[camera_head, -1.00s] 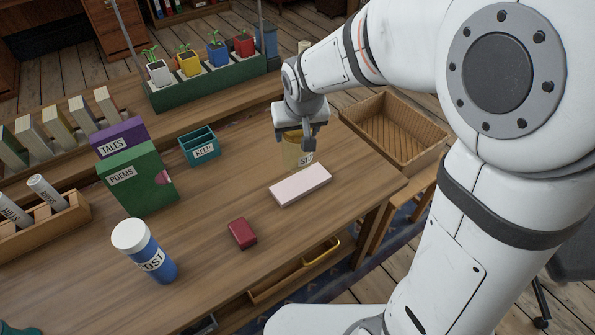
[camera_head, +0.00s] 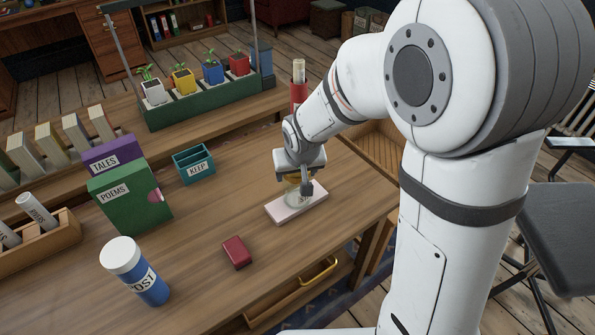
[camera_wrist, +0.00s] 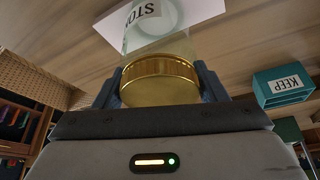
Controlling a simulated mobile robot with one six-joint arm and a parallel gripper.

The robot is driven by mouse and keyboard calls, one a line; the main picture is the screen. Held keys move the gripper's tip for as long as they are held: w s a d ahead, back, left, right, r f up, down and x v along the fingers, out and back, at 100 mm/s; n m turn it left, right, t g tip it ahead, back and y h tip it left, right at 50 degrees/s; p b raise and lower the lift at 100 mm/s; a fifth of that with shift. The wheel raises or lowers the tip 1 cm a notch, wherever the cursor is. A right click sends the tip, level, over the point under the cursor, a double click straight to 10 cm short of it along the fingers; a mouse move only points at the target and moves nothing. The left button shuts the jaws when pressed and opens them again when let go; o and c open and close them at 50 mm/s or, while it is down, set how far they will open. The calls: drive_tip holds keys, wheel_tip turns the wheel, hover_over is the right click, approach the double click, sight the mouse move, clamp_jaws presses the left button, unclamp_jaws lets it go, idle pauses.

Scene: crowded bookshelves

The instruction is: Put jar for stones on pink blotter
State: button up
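The jar for stones is clear glass with a gold lid and a white label, partly legible as "STO" in the wrist view (camera_wrist: 160,45). In the head view the jar (camera_head: 297,199) is upright over the pink blotter (camera_head: 281,213), a pale pink slab; whether its base touches the blotter I cannot tell. My gripper (camera_head: 306,184) is above the blotter, pointing down. In the wrist view my gripper (camera_wrist: 160,85) has its dark fingers on both sides of the gold lid, shut on it. The blotter (camera_wrist: 112,27) shows behind the jar there.
A dark red block (camera_head: 237,252) lies in front of the blotter. A teal "KEEP" box (camera_head: 194,166), a green "POEMS" box (camera_head: 130,200) and a blue-and-white "POST" cylinder (camera_head: 137,272) stand to the left. A planter (camera_head: 210,98) is behind. The table's right edge is near.

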drive_tip(key=o, duration=0.4)
drive_tip(key=shift+r, duration=0.1)
drive_tip(key=shift+r+p, duration=0.25)
drive_tip(key=shift+p, duration=0.05)
drive_tip(key=a+p+v, duration=0.1)
drive_tip(key=p+v, duration=0.1)
drive_tip(key=v, duration=1)
drive_tip(key=s+d+g, duration=0.1)
drive_tip(key=s+d, duration=0.3)
drive_tip(key=s, duration=0.1)
drive_tip(key=s+d+m, duration=0.1)
drive_tip(key=s+d, duration=0.4)
drive_tip(key=s+d+m+g+h, duration=0.1)
drive_tip(key=s+d, duration=0.4)
drive_tip(key=shift+d+f+g, duration=0.15)
drive_tip(key=shift+f+g, duration=0.1)
drive_tip(key=shift+g, duration=0.05)
